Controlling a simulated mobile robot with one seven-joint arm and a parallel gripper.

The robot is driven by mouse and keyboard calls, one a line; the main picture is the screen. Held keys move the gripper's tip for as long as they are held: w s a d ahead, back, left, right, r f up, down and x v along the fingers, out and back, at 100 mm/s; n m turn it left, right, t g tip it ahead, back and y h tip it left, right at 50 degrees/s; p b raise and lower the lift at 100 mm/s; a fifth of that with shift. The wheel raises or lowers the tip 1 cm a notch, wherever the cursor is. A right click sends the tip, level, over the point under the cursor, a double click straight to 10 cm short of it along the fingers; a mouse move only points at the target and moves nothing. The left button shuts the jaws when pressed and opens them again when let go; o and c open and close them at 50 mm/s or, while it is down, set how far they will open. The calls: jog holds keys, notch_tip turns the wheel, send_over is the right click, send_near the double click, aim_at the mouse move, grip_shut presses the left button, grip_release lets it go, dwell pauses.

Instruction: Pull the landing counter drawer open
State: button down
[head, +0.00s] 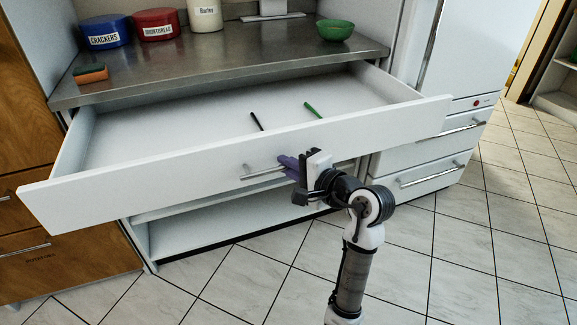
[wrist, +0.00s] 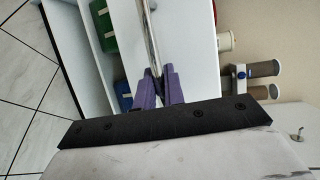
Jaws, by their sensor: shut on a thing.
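The landing counter drawer (head: 190,176) is white and wide and stands well out from under the steel counter in the head view. A thin dark stick (head: 257,121) and a green stick (head: 313,110) lie inside it. Its metal bar handle (head: 262,173) runs across the front panel. My gripper (head: 290,166), with purple fingers, is at the right part of the handle and shut on it. In the wrist view the purple fingers (wrist: 158,92) close around the bar handle (wrist: 152,40). The right end of the handle is hidden behind my gripper.
On the steel counter (head: 230,62) stand a blue crackers tin (head: 104,32), a red tin (head: 157,24), a barley jar (head: 205,14), a green bowl (head: 335,29) and a sponge (head: 90,73). A white appliance with drawers (head: 430,165) is at the right. Tiled floor in front is clear.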

jog(key=c, duration=1.8)
grip_release()
jog(key=b+v, duration=0.1)
jog(key=v, duration=1.2)
jog(key=shift+s+d, duration=0.25)
jog(key=shift+s, duration=0.05)
